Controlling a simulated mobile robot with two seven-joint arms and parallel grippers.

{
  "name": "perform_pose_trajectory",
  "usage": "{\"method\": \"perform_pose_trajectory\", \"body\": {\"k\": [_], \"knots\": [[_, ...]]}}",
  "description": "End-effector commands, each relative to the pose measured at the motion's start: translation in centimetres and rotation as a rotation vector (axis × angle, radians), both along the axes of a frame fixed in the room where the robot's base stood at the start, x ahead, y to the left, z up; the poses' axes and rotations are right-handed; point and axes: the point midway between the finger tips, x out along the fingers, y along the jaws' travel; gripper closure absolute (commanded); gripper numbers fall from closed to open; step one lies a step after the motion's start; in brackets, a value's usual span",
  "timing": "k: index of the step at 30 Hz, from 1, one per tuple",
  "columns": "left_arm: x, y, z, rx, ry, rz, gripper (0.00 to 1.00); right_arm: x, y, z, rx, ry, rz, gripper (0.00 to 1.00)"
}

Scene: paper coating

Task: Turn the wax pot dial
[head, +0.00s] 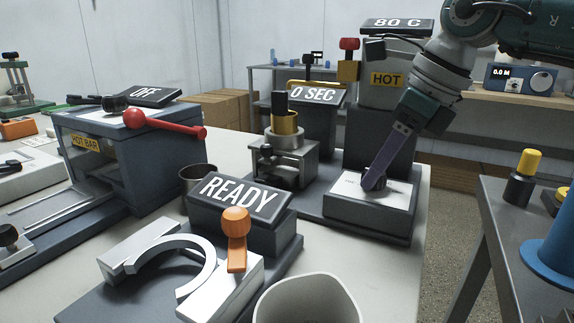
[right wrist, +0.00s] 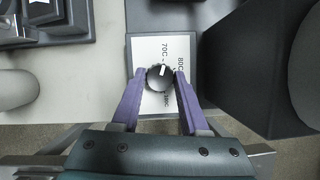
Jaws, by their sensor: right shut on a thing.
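The wax pot (head: 381,96) is a grey unit with a yellow HOT label and a display (head: 397,25) reading 80 C. Its black dial (right wrist: 158,82) sits on a white plate (head: 345,190) on the low box at the front. My right gripper (head: 374,184) reaches down from the upper right and is shut on the dial, one purple finger on each side in the right wrist view (right wrist: 160,76). The dial's white mark points up, between the 70C and 80C labels or close to 70C; I cannot tell exactly. My left gripper is not in view.
Left of the dial stand a metal cup holder (head: 284,160) with a 0 SEC display and a READY box (head: 240,205) with an orange lever. A white cup (head: 308,300) is at the front. The hot bar unit (head: 140,150) is at left, and a dark table (head: 500,225) at right.

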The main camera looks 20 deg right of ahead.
Motion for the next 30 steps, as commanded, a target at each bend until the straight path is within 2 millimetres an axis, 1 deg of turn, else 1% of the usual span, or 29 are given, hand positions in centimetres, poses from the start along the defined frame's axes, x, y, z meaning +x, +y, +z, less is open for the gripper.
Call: {"method": "perform_pose_trajectory", "body": {"k": [9, 21, 22, 27, 30], "knots": [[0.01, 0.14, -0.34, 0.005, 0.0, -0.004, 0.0, 0.05, -0.03, 0.04, 0.0, 0.0, 0.074, 1.0], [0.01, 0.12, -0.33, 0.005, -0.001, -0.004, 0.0, 0.04, 0.0, 0.06, -0.001, -0.001, 0.082, 1.0], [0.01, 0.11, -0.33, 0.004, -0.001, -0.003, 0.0, 0.04, 0.0, 0.06, -0.001, -0.001, 0.082, 0.54], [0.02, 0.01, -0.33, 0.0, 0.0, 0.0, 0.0, 0.04, -0.01, 0.04, -0.001, 0.0, 0.08, 0.35], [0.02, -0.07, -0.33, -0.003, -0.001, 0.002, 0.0, 0.03, -0.02, 0.03, -0.001, 0.0, 0.08, 0.26]]}}
